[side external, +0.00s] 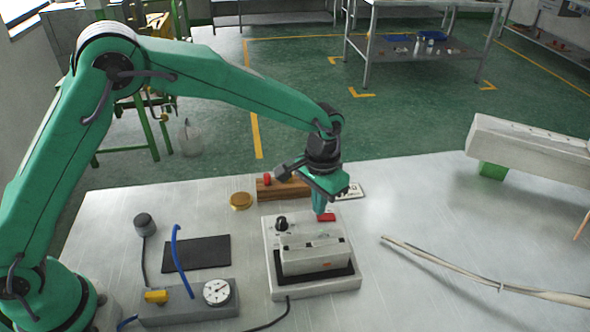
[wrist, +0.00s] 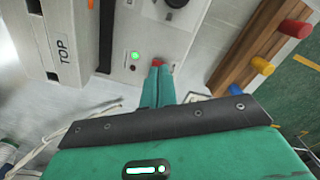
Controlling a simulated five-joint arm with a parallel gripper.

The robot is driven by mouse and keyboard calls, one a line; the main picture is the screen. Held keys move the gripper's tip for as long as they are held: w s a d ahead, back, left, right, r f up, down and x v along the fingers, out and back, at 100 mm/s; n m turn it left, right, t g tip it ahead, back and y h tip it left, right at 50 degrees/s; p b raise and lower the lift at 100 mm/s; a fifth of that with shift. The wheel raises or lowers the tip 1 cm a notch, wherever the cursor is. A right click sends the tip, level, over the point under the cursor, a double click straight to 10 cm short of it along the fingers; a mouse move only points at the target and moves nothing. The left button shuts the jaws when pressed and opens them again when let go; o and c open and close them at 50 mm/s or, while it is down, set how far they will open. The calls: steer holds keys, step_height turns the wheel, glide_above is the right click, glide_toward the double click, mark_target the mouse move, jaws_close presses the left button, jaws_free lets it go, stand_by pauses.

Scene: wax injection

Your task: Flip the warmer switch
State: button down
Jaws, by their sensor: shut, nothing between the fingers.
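The warmer (side external: 269,265) is a pale box on the table in the side view, with a black knob (side external: 281,223) and a grey block set in it. Its red switch (side external: 327,217) is at the back right corner. My gripper (side external: 319,211) points down right at the switch, fingers shut and empty. In the wrist view the shut fingertips (wrist: 158,70) cover most of the red switch (wrist: 157,62); they look in contact, but I cannot be sure. A green light (wrist: 135,56) glows beside it. Which way the switch is tilted is hidden.
A wooden rack (side external: 285,187) with coloured handles stands just behind the warmer. A gauge unit (side external: 190,304) with a blue hose and a black mat (side external: 196,253) lie left. A pale branched rod (side external: 480,278) lies right. Free table lies between the rod and the warmer.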

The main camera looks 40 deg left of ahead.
steer(key=shift+f, duration=1)
stand_by(0.8)
steer(key=shift+r, duration=3.55)
